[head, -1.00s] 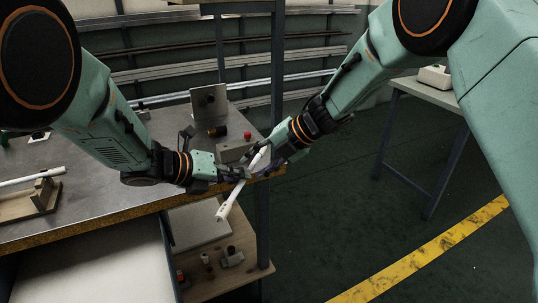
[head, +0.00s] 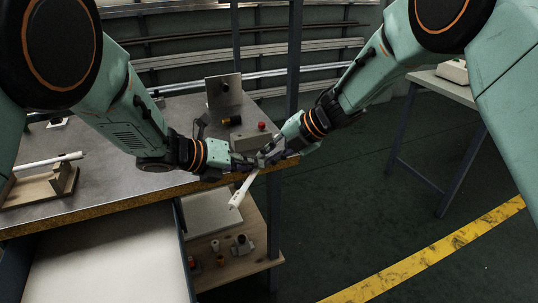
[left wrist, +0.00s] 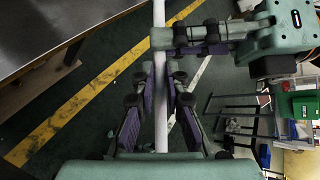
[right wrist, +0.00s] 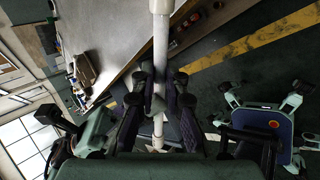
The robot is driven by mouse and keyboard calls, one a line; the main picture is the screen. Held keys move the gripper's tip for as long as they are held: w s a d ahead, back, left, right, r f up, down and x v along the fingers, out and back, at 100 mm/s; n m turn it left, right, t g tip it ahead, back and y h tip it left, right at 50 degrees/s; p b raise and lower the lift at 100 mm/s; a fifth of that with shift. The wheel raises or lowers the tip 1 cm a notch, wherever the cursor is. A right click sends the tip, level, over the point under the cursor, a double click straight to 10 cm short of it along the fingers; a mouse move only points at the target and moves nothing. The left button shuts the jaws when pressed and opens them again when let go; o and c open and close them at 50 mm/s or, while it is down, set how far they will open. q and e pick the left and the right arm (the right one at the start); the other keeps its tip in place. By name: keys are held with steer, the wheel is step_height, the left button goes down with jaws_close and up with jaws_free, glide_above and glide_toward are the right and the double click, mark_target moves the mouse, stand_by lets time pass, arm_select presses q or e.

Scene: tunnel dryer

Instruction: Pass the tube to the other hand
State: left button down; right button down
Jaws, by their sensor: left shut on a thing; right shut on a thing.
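A white tube (head: 241,191) hangs tilted between my two grippers in the head view, its lower end free and its upper part hidden by the fingers. My left gripper (head: 252,166) and my right gripper (head: 268,157) meet close together on it near the table's front corner. In the left wrist view, the tube (left wrist: 160,115) runs between my left fingers (left wrist: 161,80), with my right gripper (left wrist: 185,40) across it further up. In the right wrist view, the tube (right wrist: 160,45) passes between my right fingers (right wrist: 158,88). Both grippers are shut on it.
Another white tube (head: 48,161) lies on a wooden holder (head: 35,190) at the table's left. A grey box with a red button (head: 250,141) stands behind my grippers. A lower shelf (head: 236,262) carries small parts. Open floor with a yellow line (head: 430,255) lies to the right.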

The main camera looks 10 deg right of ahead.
arm_select(q)
steer(key=c, duration=1.3)
jaws_free()
